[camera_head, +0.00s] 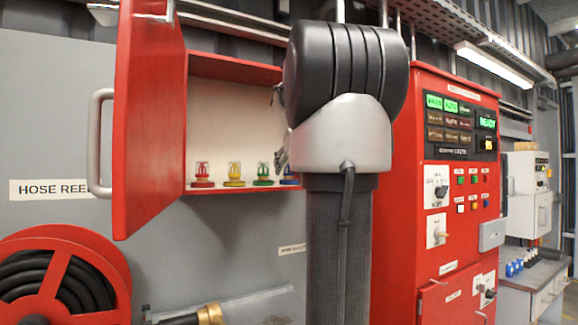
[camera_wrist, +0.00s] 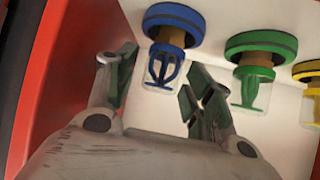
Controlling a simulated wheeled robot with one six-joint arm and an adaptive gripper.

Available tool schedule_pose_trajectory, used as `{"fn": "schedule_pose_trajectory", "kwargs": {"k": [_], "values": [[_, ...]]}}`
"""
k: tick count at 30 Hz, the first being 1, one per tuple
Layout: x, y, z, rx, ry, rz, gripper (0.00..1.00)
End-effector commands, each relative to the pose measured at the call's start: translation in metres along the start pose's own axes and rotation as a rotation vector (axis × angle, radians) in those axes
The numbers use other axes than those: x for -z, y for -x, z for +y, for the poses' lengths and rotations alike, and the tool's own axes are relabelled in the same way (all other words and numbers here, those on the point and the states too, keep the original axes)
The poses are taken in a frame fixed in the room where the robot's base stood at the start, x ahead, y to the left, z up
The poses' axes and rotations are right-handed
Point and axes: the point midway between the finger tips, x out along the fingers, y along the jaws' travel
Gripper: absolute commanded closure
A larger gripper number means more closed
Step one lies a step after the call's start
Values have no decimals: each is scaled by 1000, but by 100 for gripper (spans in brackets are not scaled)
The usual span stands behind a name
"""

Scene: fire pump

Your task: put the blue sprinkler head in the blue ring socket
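The blue sprinkler head (camera_wrist: 162,68) has a blue cage and a brass-coloured neck. It joins a round blue ring (camera_wrist: 172,24) on the cabinet's bottom; I cannot tell whether this ring is part of the head or the blue ring socket. In the head view the blue sprinkler head (camera_head: 289,178) is partly hidden by my arm. My gripper (camera_wrist: 160,78) is open, with one finger on each side of the blue cage in the wrist picture. Contact is not clear. In the head view, only a bit of my gripper (camera_head: 281,158) shows beside my arm.
Green (camera_head: 263,176), yellow (camera_head: 234,176) and red (camera_head: 202,176) sprinkler heads stand in a row left of the blue one. The open red cabinet door (camera_head: 150,115) stands at the left. A red control panel (camera_head: 455,190) is at the right, a hose reel (camera_head: 62,280) lower left.

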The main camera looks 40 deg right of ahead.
Motion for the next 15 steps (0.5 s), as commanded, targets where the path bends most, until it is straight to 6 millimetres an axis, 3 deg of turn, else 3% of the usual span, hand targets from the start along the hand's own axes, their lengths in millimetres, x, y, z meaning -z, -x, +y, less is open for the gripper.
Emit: {"fn": "schedule_pose_trajectory", "kwargs": {"k": [8, 15], "values": [[3, 9, 0, -1, 0, 1, 48], [4, 60, 0, -2, 0, 5, 48]]}}
